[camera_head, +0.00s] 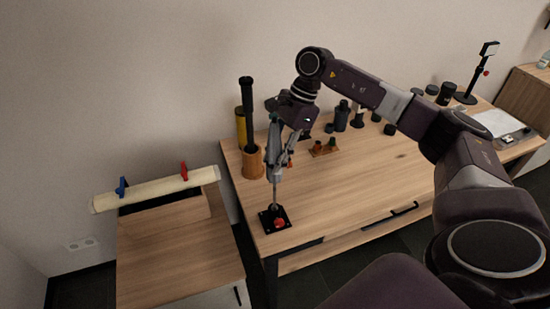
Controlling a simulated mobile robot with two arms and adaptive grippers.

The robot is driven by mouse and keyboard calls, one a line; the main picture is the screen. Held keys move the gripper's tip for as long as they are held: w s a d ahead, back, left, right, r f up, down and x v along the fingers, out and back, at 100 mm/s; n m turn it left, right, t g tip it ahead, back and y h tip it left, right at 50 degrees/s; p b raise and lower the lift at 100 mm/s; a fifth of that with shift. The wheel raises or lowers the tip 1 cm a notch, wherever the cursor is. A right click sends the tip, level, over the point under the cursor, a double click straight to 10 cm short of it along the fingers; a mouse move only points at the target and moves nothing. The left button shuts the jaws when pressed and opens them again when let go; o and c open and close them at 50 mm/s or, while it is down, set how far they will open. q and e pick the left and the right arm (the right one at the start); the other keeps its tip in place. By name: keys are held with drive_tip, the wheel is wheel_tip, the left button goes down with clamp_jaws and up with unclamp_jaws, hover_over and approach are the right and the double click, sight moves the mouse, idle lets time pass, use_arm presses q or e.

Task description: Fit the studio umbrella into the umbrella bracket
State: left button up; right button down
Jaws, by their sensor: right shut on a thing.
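My right gripper (275,172) reaches down over the front left of the table and is shut on a thin upright shaft (275,193), which appears to be the studio umbrella. Most of the umbrella is hidden by or hard to tell from the grey gripper parts. The shaft's lower end meets or hangs just above a black square plate with a red knob, which looks like the umbrella bracket (265,221). I cannot tell whether the shaft is inside it. My left gripper is not in view.
A wooden holder (252,164) with tall black and yellow items stands close left of my gripper. A small wooden rack (323,150) and several dark containers stand behind. The tabletop (365,185) is clear at centre. A cream roll (155,190) lies on the left cabinet.

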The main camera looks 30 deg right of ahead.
drive_tip(key=shift+b, duration=0.55)
idle(1.0)
drive_tip(key=shift+f+b, duration=2.7)
drive_tip(key=shift+f, duration=0.55)
drive_tip(key=c, duration=1.4)
unclamp_jaws()
drive_tip(key=shift+c, duration=0.2)
drive_tip(key=v, duration=1.2)
